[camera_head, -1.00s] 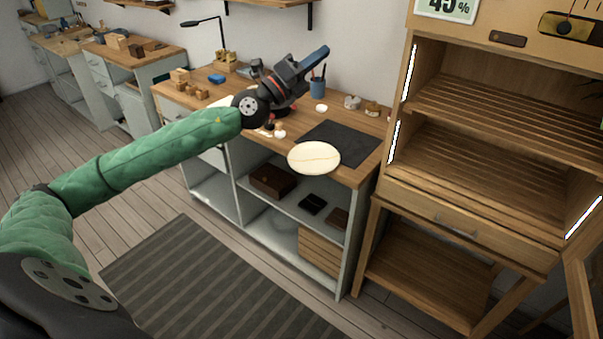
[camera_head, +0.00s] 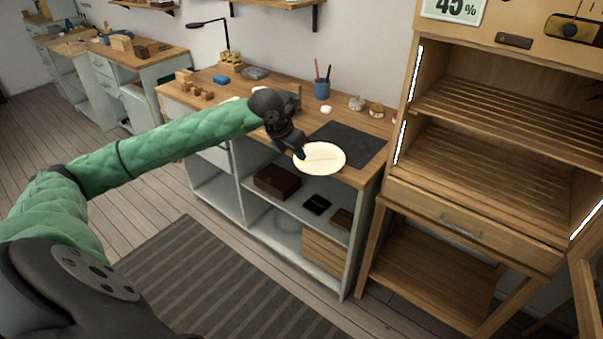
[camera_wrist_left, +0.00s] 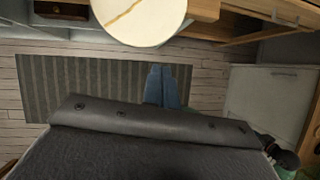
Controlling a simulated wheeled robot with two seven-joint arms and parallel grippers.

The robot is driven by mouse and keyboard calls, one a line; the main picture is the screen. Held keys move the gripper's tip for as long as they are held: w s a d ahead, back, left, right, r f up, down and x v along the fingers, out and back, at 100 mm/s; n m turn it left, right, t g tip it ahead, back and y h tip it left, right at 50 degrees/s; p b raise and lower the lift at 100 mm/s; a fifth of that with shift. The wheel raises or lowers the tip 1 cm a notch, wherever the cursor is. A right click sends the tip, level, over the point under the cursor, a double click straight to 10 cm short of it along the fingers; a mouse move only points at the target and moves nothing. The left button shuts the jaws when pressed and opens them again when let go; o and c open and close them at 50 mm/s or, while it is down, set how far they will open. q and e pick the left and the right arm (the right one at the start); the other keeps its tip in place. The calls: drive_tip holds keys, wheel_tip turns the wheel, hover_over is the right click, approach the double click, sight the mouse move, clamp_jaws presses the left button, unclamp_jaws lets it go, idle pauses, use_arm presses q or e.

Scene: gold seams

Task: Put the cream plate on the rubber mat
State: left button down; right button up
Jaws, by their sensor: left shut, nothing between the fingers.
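The cream plate (camera_head: 322,160), round with a gold seam, shows at the front edge of the workbench, seeming to overhang it. In the head view it overlaps the near side of the dark rubber mat (camera_head: 350,142); I cannot tell whether they touch. My left gripper (camera_head: 302,154) points down at the plate's left rim and hides a little of it. In the left wrist view the plate (camera_wrist_left: 145,18) is at the top, beyond the blue fingers (camera_wrist_left: 166,86), which are together and empty. My right gripper is not in view.
The workbench (camera_head: 372,174) also bears a blue pen cup (camera_head: 322,89), small pots (camera_head: 357,103) and wooden blocks behind and left of the mat. A wooden rack (camera_head: 480,190) stands close on the right. A striped rug (camera_head: 215,280) lies on the floor.

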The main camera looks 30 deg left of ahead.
sight(306, 170)
use_arm(q)
drive_tip(key=s+a+f+n+g+y, duration=0.1)
drive_tip(key=s+a+f+g+y, duration=0.1)
drive_tip(key=s+a, duration=0.1)
drive_tip(key=w+f+p, duration=0.5)
drive_tip(key=w+f, duration=0.2)
drive_tip(key=f, duration=0.2)
drive_tip(key=shift+d, duration=0.35)
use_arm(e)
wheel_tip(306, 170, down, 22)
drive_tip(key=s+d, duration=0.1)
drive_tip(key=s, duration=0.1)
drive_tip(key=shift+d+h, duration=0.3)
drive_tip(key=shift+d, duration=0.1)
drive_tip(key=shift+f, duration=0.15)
use_arm(q)
drive_tip(key=w+b, duration=0.2)
drive_tip(key=shift+w+d+f, duration=0.1)
drive_tip(key=shift+w+f, duration=0.05)
drive_tip(key=shift+w, duration=0.25)
drive_tip(key=w+b, duration=0.2)
drive_tip(key=w, duration=0.1)
drive_tip(key=shift+w+d, duration=0.15)
drive_tip(key=shift+w, duration=0.1)
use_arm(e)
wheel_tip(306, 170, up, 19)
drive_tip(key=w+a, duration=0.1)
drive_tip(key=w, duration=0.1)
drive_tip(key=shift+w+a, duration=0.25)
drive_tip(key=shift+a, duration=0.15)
